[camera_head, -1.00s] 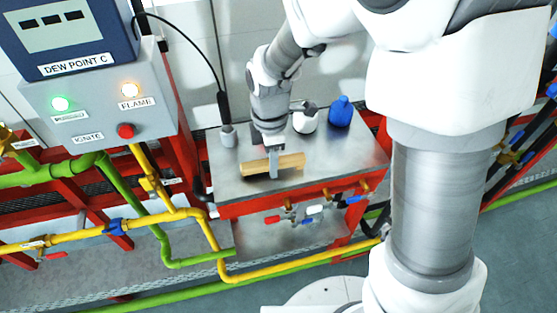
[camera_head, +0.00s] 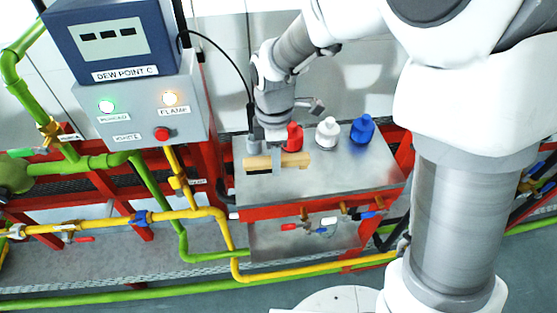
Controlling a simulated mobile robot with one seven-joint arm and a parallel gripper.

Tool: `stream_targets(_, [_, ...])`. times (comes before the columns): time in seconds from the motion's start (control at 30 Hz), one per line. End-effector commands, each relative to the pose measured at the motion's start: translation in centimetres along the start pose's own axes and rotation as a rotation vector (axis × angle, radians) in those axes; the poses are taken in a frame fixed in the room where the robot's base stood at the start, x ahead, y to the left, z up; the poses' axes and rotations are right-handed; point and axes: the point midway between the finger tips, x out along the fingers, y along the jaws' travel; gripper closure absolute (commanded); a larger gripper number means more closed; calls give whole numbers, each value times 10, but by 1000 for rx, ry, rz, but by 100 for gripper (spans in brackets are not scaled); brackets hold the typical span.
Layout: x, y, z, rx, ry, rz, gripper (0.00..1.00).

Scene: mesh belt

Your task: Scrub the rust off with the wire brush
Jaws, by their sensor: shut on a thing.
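The wire brush shows as a pale wooden block (camera_head: 258,164) above the left part of the metal bench top (camera_head: 345,172). My gripper (camera_head: 277,168) is shut on the middle of the block, with a finger across its front face. The block lies roughly level, running left to right. Its bristles cannot be made out. I cannot tell whether the brush touches the bench top or hangs just above it. No rust patch can be made out on the bench.
A small grey cylinder (camera_head: 253,143) stands close behind the brush. A red bottle (camera_head: 294,137), a white bottle (camera_head: 327,133) and a blue bottle (camera_head: 362,130) stand along the back. A control box (camera_head: 150,110) and pipes are at left. The bench's front right is clear.

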Motion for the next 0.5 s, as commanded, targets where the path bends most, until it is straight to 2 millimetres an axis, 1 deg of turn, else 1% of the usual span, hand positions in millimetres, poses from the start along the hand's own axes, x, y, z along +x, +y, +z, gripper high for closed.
stream_targets(0.03, [-9,0,-1,0,0,1,100])
stream_targets(0.2, [-23,1,-6,3,0,2,100])
stream_targets(0.3, [-26,2,-7,4,1,2,100])
stream_targets(0.5, [-26,2,-8,4,0,1,100])
